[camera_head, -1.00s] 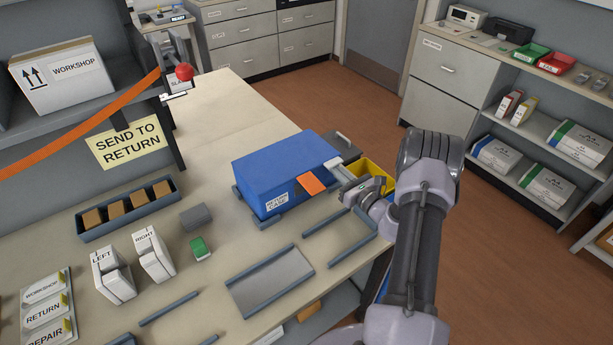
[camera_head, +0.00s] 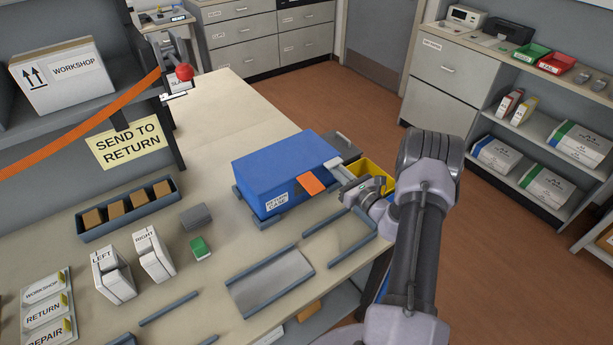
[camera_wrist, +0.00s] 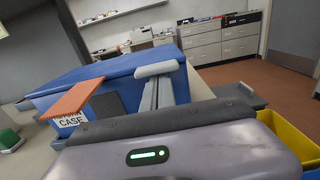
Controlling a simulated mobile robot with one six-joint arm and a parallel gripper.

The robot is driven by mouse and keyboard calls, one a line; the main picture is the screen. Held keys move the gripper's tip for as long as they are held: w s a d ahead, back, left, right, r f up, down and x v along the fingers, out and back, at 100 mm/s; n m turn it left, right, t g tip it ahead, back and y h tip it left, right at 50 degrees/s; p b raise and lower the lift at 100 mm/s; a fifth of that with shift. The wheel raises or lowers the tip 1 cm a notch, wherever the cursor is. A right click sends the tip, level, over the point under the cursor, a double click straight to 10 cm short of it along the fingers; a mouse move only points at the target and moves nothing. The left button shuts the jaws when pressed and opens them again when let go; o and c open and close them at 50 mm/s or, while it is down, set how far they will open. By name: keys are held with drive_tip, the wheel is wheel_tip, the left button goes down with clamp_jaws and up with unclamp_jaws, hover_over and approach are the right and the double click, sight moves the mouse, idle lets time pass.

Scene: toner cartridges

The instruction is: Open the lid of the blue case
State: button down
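The blue case (camera_head: 283,168) stands on the bench with its lid down. An orange tab (camera_head: 311,184) juts from the lid's edge on the side toward my arm. In the wrist view the case (camera_wrist: 120,70) is at the left, with the orange tab (camera_wrist: 76,98) above a label ending in "CASE". My gripper (camera_head: 340,175) is just right of the tab, close to the case's right end. In the wrist view its fingers (camera_wrist: 158,75) appear together, with nothing seen between them. They look apart from the tab; contact with the case cannot be told.
A yellow bin (camera_head: 371,171) is just beyond my gripper, beside a grey piece (camera_head: 342,144) at the case's right end. Bench rails and a grey tray (camera_head: 270,282) lie in front. White LEFT and RIGHT boxes (camera_head: 153,254) stand left. The bench behind the case is clear.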

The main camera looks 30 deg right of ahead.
sight(336, 163)
drive_tip(key=shift+w+r+p, duration=0.2)
drive_tip(key=shift+r+p, duration=0.3)
drive_tip(key=shift+r, duration=0.2)
drive_tip(key=shift+r+p, duration=0.95)
drive_tip(key=shift+r, duration=0.7)
drive_tip(key=shift+w+r+p, duration=0.25)
drive_tip(key=shift+r+p, duration=0.2)
drive_tip(key=shift+r, duration=0.25)
drive_tip(key=shift+w+r+p, duration=0.2)
drive_tip(key=shift+r+p, duration=0.2)
drive_tip(key=shift+r, duration=0.35)
drive_tip(key=shift+w+r+p, duration=0.25)
drive_tip(key=shift+r+p, duration=0.2)
drive_tip(key=shift+r, duration=0.4)
